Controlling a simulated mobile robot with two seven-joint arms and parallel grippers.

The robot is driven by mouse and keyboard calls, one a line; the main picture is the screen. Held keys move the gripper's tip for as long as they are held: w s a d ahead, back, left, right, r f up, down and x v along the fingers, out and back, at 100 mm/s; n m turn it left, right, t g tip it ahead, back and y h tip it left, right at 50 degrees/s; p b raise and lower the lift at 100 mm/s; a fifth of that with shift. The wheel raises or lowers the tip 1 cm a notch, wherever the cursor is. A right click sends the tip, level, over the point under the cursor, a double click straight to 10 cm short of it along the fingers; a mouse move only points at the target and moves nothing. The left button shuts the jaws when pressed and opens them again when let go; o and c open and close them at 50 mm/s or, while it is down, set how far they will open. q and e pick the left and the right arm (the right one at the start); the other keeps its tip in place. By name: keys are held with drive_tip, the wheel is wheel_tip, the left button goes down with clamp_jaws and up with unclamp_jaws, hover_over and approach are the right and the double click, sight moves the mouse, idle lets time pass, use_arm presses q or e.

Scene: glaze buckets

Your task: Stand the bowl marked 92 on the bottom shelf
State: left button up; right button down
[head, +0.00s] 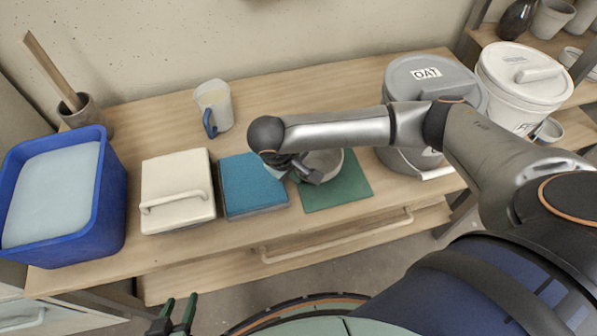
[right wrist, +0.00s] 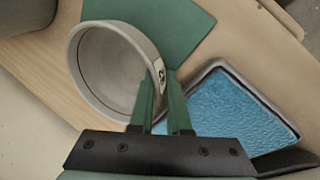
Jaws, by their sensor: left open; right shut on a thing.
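The grey bowl (head: 325,164) is over the green mat (head: 350,190) on the table; I cannot tell whether it touches the mat. My right gripper (head: 300,172) is shut on its rim. In the right wrist view the bowl (right wrist: 100,72) is tilted toward the lens and looks empty. A pale label (right wrist: 159,72) sits beside the fingers (right wrist: 160,100), partly hidden, its number unclear. My left gripper (head: 175,312) is open and empty, low in front of the table. A wooden shelf unit (head: 585,97) stands at the right; its lower part is mostly hidden by my right arm.
A blue pad in a tray (head: 254,184), a cream lid (head: 178,190), a blue tub (head: 98,215) and a mug (head: 214,107) stand to the left. A grey bucket (head: 420,80) and white bucket (head: 520,90) stand right. Pots (head: 552,18) and a small bowl (head: 548,131) are on the shelves.

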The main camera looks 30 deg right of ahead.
drive_tip(key=shift+f, duration=0.1)
drive_tip(key=c, duration=0.9)
unclamp_jaws()
